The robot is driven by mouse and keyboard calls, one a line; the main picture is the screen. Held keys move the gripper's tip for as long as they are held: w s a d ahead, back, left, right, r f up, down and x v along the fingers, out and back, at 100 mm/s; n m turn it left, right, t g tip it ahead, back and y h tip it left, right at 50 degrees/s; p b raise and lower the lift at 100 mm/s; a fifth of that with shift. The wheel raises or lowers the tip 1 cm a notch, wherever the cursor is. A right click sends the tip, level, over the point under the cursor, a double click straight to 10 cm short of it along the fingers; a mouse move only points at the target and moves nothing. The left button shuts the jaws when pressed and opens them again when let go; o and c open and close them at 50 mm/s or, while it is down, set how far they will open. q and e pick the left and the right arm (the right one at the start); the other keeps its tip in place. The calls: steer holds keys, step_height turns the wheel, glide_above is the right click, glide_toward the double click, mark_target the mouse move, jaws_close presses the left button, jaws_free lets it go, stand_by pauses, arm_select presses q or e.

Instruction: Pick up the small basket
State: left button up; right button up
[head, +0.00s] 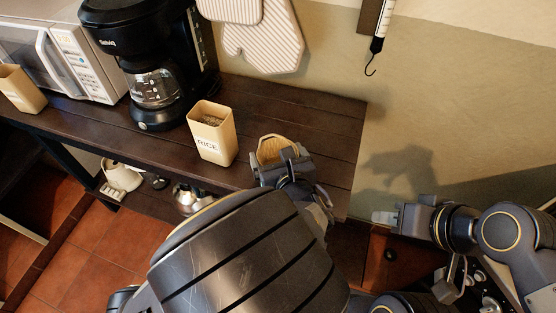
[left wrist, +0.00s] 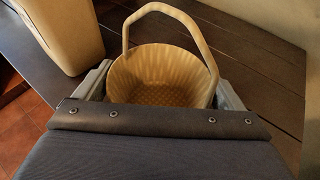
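The small basket (head: 277,149) is pale yellow, with a tall arched handle, and stands upright and empty near the right end of the dark wooden shelf. In the left wrist view the basket (left wrist: 163,75) sits between the fingers of my left gripper (left wrist: 163,92), one finger on each side. My left gripper (head: 282,160) is open wide, at the near side of the basket; whether the fingers touch its sides is not clear. The basket's lower near part is hidden. My right gripper (head: 384,217) is off to the right, away from the shelf; its finger opening is not clear.
A rice canister (head: 212,137) stands just left of the basket. A coffee maker (head: 150,62) and a microwave (head: 62,48) are further left, with another canister (head: 20,91). The shelf top (head: 325,125) right of the basket is clear. A wall is behind.

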arm_select(q)
steer(key=c, duration=0.7)
steer(key=shift+r, duration=0.15)
steer(key=shift+r, duration=0.3)
step_height(320, 180, up, 2)
steer(key=shift+r+p, duration=0.2)
steer(key=shift+p, duration=0.3)
steer(key=s+r, duration=0.3)
steer(key=s, duration=0.1)
steer(key=s+a+r+p, duration=0.1)
steer(key=s+r, duration=0.2)
steer(key=s, duration=0.2)
steer(key=s+r+p, duration=0.1)
steer(key=s+r, duration=0.2)
steer(key=s, duration=0.2)
steer(key=shift+a+r, duration=0.35)
steer(key=shift+a, duration=0.05)
